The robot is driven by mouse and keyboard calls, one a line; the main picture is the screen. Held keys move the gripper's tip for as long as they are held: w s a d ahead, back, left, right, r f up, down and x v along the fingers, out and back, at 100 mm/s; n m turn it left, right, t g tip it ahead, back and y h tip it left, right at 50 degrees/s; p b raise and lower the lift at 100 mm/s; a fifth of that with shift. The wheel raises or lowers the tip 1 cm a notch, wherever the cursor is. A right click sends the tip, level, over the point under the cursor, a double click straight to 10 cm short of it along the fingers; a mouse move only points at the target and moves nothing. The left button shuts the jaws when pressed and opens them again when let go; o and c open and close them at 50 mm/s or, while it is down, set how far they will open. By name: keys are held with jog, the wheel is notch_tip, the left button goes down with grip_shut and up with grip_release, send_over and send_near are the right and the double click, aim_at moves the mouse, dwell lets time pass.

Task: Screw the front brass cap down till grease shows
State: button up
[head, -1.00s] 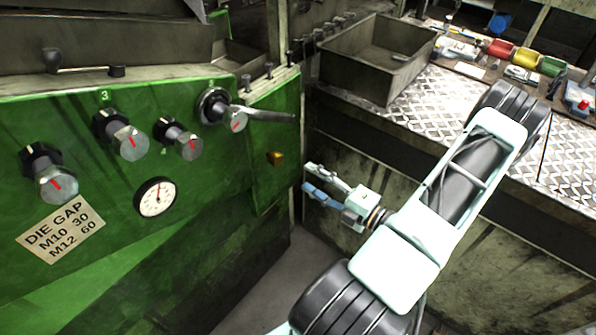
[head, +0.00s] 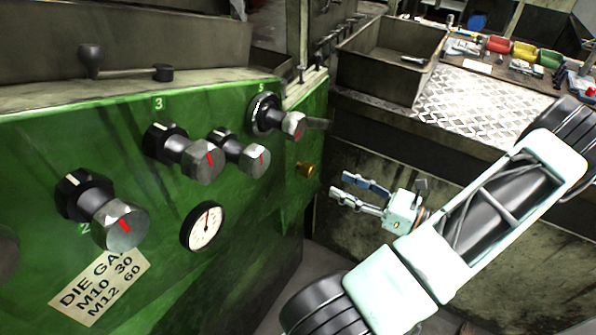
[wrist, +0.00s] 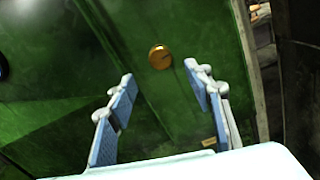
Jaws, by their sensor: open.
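The brass cap (head: 306,169) sticks out low on the right part of the green machine panel (head: 240,215). In the wrist view the brass cap (wrist: 160,56) shows as a round face with a dark line, beyond my fingertips and roughly between their lines. My gripper (head: 352,190) is open and empty, to the right of the cap and apart from it. In the wrist view my gripper (wrist: 160,75) has its two blue-padded fingers spread wide. I see no grease at the cap.
Several black and steel knobs with red marks, such as one (head: 203,160), stick out of the panel left of the cap. A lever knob (head: 293,125) stands just above it. A dial gauge (head: 202,226) is lower left. A metal bin (head: 375,75) sits on the bench behind.

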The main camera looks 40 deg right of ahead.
aim_at(312, 172)
jog(key=x, duration=1)
jog(key=shift+w+a+p, duration=0.15)
jog(key=shift+w+p, duration=0.1)
jog(key=shift+p, duration=0.15)
jog(key=shift+c, duration=0.4)
jog(key=c, duration=1.1)
